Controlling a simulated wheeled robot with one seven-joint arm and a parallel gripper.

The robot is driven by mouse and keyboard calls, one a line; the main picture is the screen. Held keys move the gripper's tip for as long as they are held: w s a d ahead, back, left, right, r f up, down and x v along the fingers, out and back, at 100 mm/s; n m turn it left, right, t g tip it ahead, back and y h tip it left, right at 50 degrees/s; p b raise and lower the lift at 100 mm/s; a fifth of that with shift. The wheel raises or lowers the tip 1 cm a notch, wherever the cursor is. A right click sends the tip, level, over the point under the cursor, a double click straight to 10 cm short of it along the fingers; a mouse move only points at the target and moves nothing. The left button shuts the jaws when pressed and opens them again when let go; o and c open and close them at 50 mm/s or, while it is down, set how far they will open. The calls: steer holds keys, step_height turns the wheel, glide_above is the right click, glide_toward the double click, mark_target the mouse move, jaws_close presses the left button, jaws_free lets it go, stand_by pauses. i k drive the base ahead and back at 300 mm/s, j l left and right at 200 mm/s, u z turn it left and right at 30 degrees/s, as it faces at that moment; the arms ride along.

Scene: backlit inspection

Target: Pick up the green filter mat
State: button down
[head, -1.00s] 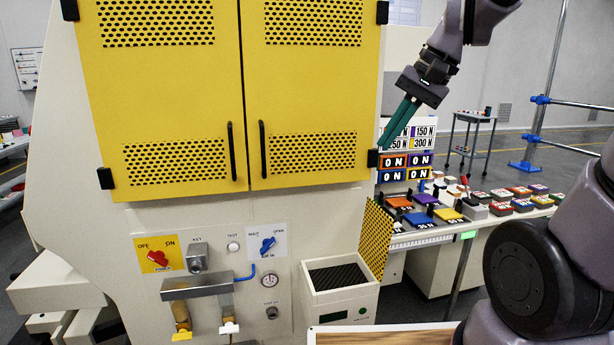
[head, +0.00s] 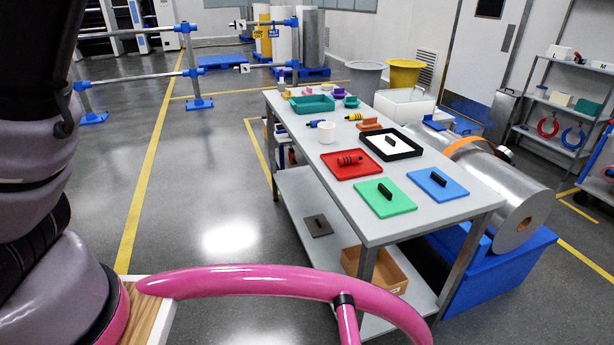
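The green filter mat (head: 393,205) is a flat square with a black bar handle on top. It lies flat near the front edge of a grey metal table (head: 345,212), between a red mat (head: 340,167) and a blue mat (head: 444,192). The whole mat shows, with nothing on it but its handle. My gripper is not in view. Part of my arm shows large at the left edge, well apart from the mat.
A black-framed white tray (head: 402,150), a white cup (head: 326,134) and a teal tray (head: 312,103) share the table. A large metal roll (head: 500,190) on a blue stand (head: 510,265) is at the table's right. Open floor (head: 215,190) lies left of the table.

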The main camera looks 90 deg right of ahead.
mark_target(382, 197)
steer(key=z, duration=4.3)
